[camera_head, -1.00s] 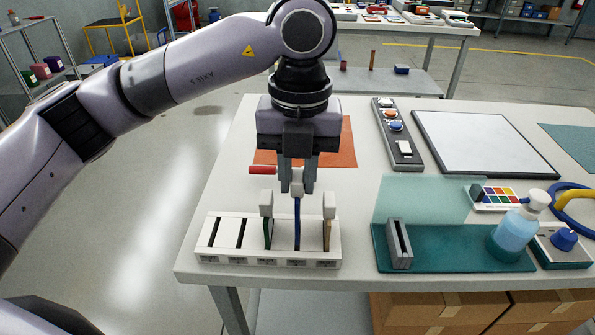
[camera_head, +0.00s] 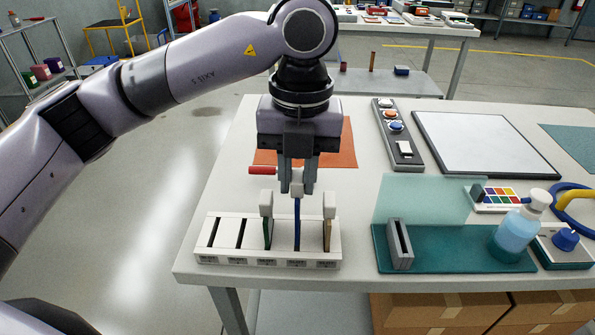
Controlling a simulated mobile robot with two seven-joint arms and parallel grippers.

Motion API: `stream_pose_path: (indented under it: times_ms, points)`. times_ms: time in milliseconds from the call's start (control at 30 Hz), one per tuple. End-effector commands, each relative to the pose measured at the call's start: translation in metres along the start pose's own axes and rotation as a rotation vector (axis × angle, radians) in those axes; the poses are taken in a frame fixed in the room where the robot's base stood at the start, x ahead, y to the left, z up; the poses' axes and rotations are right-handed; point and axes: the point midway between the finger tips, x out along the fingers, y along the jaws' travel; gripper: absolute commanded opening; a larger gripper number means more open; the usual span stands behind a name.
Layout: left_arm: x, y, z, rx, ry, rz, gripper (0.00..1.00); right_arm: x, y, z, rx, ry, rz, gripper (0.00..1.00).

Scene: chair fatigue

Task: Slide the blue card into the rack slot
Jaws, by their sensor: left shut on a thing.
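The white rack (camera_head: 225,257) stands at the front left of the table, with several slots in a row and small labels along its front. The blue card (camera_head: 297,222) is upright in the fourth slot from the left, its lower part hidden by the rack. My left gripper (camera_head: 298,182) is above it, pointing down, shut on the card's grey top. A green card (camera_head: 267,233) stands in the slot to its left and a tan card (camera_head: 327,236) in the slot to its right, each with a pale grip on top. The two leftmost slots look empty. My right gripper is out of view.
A red-handled tool (camera_head: 263,170) and an orange mat (camera_head: 345,150) lie behind the rack. To the right are a grey slotted block (camera_head: 400,245) on a teal mat (camera_head: 450,262), a pump bottle (camera_head: 516,232), a button panel (camera_head: 398,140) and a white board (camera_head: 480,140).

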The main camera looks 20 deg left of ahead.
Motion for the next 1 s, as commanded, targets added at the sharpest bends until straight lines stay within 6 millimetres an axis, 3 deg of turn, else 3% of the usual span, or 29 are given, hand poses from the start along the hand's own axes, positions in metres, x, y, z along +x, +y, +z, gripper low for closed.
stream_pose_path:
  times_ms: [1000]
  points:
    - [0.027,-0.001,0.0,0.0,0.0,0.0,0.0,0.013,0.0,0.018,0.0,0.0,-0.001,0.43]
